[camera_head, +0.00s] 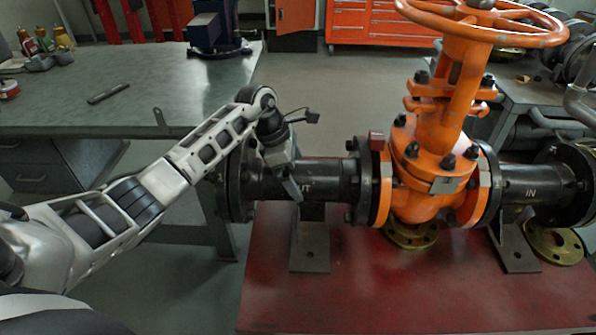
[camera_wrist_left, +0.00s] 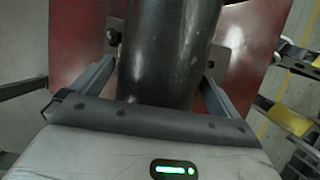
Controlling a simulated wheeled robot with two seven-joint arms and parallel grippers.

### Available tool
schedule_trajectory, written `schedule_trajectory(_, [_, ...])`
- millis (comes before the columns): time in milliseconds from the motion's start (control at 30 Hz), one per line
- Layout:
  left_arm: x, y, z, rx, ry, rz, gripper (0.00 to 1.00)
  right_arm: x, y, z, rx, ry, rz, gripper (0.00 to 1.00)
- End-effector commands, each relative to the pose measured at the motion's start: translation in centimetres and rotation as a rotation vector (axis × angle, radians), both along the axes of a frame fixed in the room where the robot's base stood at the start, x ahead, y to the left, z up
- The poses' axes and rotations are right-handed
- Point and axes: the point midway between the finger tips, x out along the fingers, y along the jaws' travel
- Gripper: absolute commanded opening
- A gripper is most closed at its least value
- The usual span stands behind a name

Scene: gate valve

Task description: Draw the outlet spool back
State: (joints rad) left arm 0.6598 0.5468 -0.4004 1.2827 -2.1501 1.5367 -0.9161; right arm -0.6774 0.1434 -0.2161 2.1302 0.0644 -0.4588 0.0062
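The outlet spool (camera_head: 325,177) is a dark pipe with white lettering, partly covered by my gripper. It lies level between a black flange (camera_head: 236,180) at its left end and the orange gate valve (camera_head: 425,170). My left gripper (camera_head: 291,190) comes down over the spool from above in the head view. In the left wrist view the spool (camera_wrist_left: 165,50) runs between the two fingers (camera_wrist_left: 162,78), one along each side. Both fingertips look close against the pipe. I cannot tell whether they press on it. My right gripper is not in view.
A dark bracket (camera_head: 310,240) stands under the spool on the red table (camera_head: 400,290). The inlet pipe (camera_head: 535,185) is right of the valve, with brass flanges (camera_head: 556,243) on the table. A grey workbench (camera_head: 130,100) is at the left, with a gap of floor behind the spool.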

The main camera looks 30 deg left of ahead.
Motion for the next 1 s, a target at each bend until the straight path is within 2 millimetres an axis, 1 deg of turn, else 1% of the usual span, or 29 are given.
schedule_trajectory(167, [0.0,0.0,0.5,-0.002,-0.003,0.0,1.0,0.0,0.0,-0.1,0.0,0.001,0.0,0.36])
schedule_trajectory(267, [-0.2,0.5,1.6,-0.001,-0.005,0.0,1.0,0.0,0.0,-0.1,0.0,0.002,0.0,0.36])
schedule_trajectory(367, [-0.5,1.2,3.4,0.001,-0.007,0.0,1.0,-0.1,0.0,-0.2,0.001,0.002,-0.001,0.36])
schedule_trajectory(700, [-1.9,4.1,10.9,0.002,-0.006,0.001,1.0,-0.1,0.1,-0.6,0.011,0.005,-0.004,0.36])
schedule_trajectory(800, [-2.3,4.7,12.6,0.002,-0.004,0.002,1.0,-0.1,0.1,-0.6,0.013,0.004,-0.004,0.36])
schedule_trajectory(900, [-2.4,5.1,13.8,0.001,-0.003,0.002,1.0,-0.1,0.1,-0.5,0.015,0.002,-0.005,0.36])
schedule_trajectory(1000, [-2.6,5.4,14.5,0.0,0.0,0.001,1.0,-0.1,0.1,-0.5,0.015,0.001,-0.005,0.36])
